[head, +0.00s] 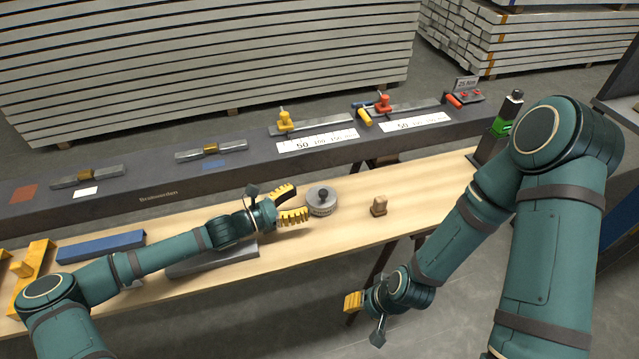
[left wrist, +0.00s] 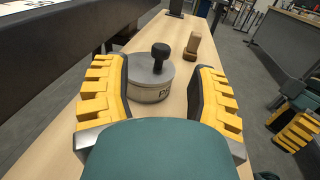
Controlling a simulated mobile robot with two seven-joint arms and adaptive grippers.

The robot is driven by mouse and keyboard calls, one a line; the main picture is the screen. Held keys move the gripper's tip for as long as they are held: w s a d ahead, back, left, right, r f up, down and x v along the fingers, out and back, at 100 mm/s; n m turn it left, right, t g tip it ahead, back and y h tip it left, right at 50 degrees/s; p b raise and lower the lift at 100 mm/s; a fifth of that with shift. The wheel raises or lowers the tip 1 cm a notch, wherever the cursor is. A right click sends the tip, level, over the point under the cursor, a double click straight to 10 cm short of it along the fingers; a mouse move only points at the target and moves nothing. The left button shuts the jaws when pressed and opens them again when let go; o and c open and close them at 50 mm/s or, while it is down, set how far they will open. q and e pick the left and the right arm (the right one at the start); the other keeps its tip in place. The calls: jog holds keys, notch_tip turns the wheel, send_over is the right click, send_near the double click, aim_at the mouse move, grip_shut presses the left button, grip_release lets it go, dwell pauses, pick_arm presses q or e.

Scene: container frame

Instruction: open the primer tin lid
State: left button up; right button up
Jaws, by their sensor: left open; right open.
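The primer tin (head: 322,206) is a short grey round tin with a black knob on its lid, standing upright on the wooden bench. It also shows in the left wrist view (left wrist: 147,92), with part of a printed label on its side; the lid (left wrist: 154,72) sits on it. My left gripper (head: 298,204) has yellow ribbed fingers and is open, just left of the tin. In the left wrist view its fingers (left wrist: 163,103) stand apart on either side of the tin, which lies ahead between them. My right gripper (head: 354,300) hangs in front of the bench, away from the tin, with its fingers partly hidden.
A small brown wooden block (head: 379,207) stands right of the tin. A blue bar (head: 101,247) and a yellow piece (head: 33,272) lie at the left. A dark raised ledge (head: 235,166) with clamps and gauges runs behind. A black-green device (head: 497,130) stands at the right end.

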aim_at(319, 194)
pick_arm(q)
jog(key=b+x, duration=0.1)
jog(key=x, duration=0.6)
jog(key=shift+d+f, duration=0.1)
jog(key=shift+d, duration=0.1)
grip_shut()
